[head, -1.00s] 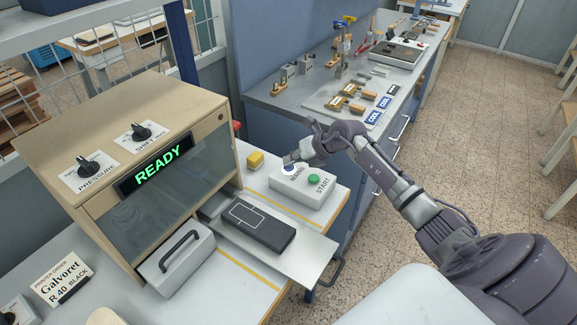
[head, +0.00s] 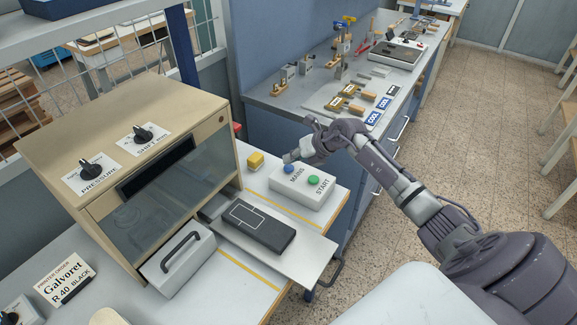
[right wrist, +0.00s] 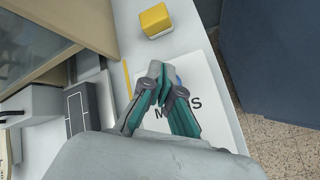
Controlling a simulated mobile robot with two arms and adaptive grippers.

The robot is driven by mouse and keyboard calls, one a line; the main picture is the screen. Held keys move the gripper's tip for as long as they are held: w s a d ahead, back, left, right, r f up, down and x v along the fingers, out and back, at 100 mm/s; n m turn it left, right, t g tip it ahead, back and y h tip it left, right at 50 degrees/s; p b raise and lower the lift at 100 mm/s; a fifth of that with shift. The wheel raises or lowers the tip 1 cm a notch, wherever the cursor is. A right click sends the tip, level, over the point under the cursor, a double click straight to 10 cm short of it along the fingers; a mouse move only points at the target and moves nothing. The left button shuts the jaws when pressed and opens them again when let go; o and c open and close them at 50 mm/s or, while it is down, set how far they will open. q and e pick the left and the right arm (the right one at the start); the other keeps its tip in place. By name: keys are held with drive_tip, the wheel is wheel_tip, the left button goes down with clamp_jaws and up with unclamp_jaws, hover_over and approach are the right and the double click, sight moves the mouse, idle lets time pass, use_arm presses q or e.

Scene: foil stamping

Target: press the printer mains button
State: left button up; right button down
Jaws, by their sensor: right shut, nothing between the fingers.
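The printer (head: 120,150) is a beige box with a glass front, and its display (head: 157,168) is dark. A white button box (head: 301,192) stands to its right, with a blue button (head: 290,169) by the label MAINS and a green button (head: 313,180) by START. My right gripper (head: 288,158) is shut and empty, just above and behind the blue button. In the right wrist view the shut fingertips (right wrist: 157,70) hide most of the blue button (right wrist: 178,79). I cannot tell whether they touch it. My left gripper is not in view.
A dark plate (head: 257,226) lies on the grey tray in front of the printer. A yellow block (head: 255,160) sits behind the button box. A handled metal box (head: 178,262) stands at the printer's front left. A blue bench (head: 330,110) with tools stands behind.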

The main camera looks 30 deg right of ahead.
sight(291, 167)
drive_tip(key=shift+r, duration=0.1)
wheel_tip(291, 167, up, 6)
drive_tip(key=p, duration=0.4)
drive_tip(key=shift+p, duration=0.4)
idle(1.0)
